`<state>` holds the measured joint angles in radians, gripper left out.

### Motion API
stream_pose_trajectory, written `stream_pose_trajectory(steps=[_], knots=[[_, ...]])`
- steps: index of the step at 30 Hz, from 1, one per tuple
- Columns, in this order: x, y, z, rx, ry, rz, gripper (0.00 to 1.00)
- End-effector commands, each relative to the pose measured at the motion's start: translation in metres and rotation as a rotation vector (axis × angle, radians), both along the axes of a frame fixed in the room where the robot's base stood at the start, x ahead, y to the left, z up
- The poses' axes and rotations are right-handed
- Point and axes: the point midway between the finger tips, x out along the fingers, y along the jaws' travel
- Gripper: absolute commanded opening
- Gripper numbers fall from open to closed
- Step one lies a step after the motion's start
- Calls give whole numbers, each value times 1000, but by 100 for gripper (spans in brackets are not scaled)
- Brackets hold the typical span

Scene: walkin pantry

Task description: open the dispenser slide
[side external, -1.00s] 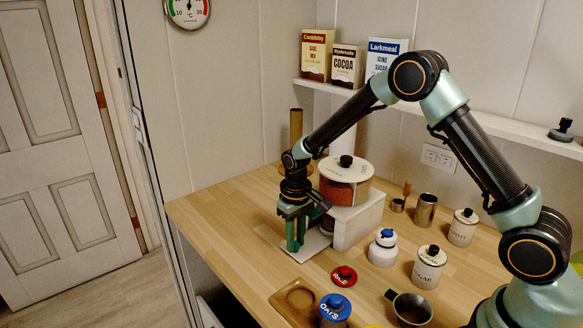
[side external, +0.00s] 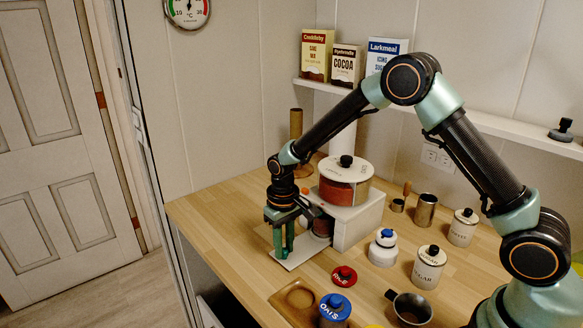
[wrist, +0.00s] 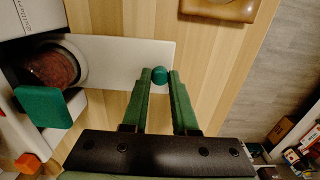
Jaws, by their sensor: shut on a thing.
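The dispenser (side external: 350,222) is a white housing with a clear canister of reddish contents on top. Its pale flat slide (side external: 292,262) sticks far out at the front left, and in the wrist view the slide (wrist: 120,60) runs from the housing toward my fingers. A round container with reddish-brown contents (wrist: 52,68) stands at the slide's inner end. My gripper (side external: 284,248) points down at the slide's outer end. In the wrist view my gripper (wrist: 160,78) is shut on the green knob (wrist: 159,75) near the slide's outer edge.
A wooden tray (side external: 284,299), a red lid (side external: 343,275) and a blue-lidded oats jar (side external: 335,309) are at the front. White jars (side external: 429,268), a steel cup (side external: 425,210) and a pan (side external: 411,307) stand to the right. The counter left of the slide is clear.

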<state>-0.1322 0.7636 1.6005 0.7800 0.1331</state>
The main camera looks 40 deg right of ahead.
Motion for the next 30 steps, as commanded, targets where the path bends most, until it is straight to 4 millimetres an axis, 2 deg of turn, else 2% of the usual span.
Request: stream_pose_trajectory(steps=[1, 6, 9, 12, 16, 23, 24, 25, 30], knots=[[1, 18, 1, 1, -5, 10, 0], [1, 68, 1, 1, -6, 9, 0], [1, 90, 1, 1, -5, 7, 0], [1, 104, 1, 2, -7, 4, 0], [1, 111, 2, 2, -7, 1, 0], [1, 110, 2, 2, -8, 0, 0], [2, 110, 2, 2, -8, 0, 30], [2, 110, 2, 2, -8, 0, 39], [1, 110, 1, 1, -5, 1, 39]])
